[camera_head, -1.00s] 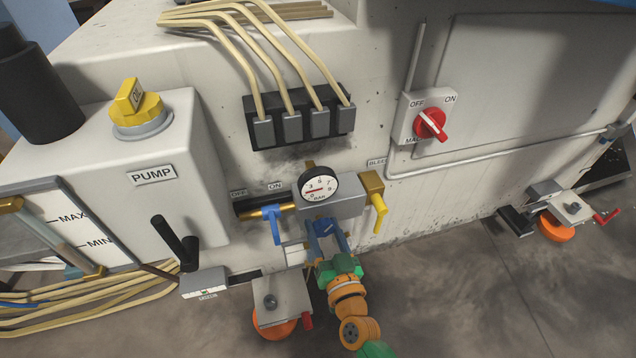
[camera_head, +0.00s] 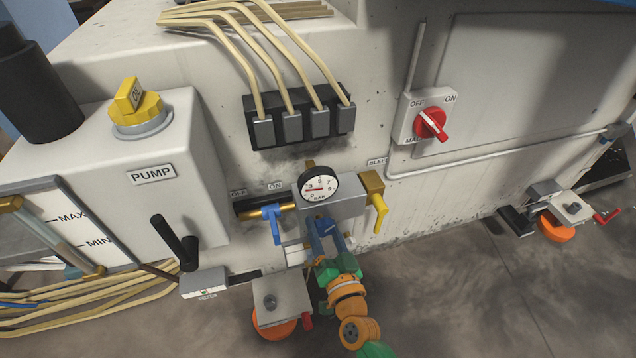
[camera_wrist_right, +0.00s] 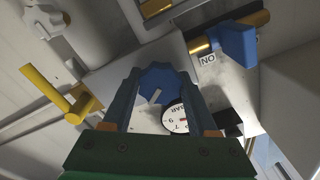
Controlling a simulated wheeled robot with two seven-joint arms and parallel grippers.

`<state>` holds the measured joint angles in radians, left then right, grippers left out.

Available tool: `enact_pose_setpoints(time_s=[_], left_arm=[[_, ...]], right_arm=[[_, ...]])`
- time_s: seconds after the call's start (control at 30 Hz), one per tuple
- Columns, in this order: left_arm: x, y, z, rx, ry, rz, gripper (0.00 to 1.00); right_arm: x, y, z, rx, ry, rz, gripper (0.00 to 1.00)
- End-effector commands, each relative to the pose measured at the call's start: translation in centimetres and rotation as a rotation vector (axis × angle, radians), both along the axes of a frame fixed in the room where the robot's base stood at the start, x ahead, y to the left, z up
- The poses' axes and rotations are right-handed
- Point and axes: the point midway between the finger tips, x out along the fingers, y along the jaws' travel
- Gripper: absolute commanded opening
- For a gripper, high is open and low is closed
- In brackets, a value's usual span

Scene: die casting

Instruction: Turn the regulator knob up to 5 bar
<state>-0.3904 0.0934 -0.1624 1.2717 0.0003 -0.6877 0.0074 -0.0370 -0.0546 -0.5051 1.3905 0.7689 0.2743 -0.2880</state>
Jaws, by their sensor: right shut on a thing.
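The blue regulator knob (camera_wrist_right: 160,80) with a white pointer mark sits between the two fingers of my right gripper (camera_wrist_right: 159,88) in the wrist view. The fingers touch its sides and are shut on it. In the head view my right gripper (camera_head: 327,228) reaches up to the underside of the grey regulator block, and its fingers largely hide the knob. The round pressure gauge (camera_head: 319,184) sits above, with its red needle pointing left, roughly by the 3; the exact reading is hard to tell. The gauge is partly hidden in the wrist view (camera_wrist_right: 176,119). My left gripper is not in view.
A blue valve lever (camera_head: 274,222) hangs left of the knob and a yellow bleed lever (camera_head: 378,207) hangs right, both close to my gripper. A grey plate with an orange disc (camera_head: 276,328) lies below left.

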Motion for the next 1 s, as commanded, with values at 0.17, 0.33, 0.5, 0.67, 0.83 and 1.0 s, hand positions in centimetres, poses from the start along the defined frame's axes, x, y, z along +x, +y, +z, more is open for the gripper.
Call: enact_pose_setpoints(time_s=[0.17, 0.33, 0.5, 0.67, 0.83, 1.0], left_arm=[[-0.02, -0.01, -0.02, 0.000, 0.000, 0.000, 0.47], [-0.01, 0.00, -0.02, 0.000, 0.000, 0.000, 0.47], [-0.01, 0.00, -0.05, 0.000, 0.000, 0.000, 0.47], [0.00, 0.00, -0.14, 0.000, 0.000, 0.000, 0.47], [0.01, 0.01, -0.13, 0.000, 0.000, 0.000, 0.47], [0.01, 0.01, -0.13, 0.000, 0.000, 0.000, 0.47]], right_arm=[[-0.09, 0.02, -0.23, -0.004, 0.005, 0.002, 0.00], [-0.09, 0.03, -0.23, -0.004, 0.005, 0.002, 0.00], [-0.09, 0.03, -0.26, 0.010, 0.009, 0.002, 0.00], [-0.10, 0.04, -0.22, 0.122, 0.045, 0.002, 0.00], [-0.10, 0.04, -0.22, 0.120, 0.044, 0.002, 0.00], [-0.10, 0.04, -0.22, 0.120, 0.045, 0.001, 0.00]])
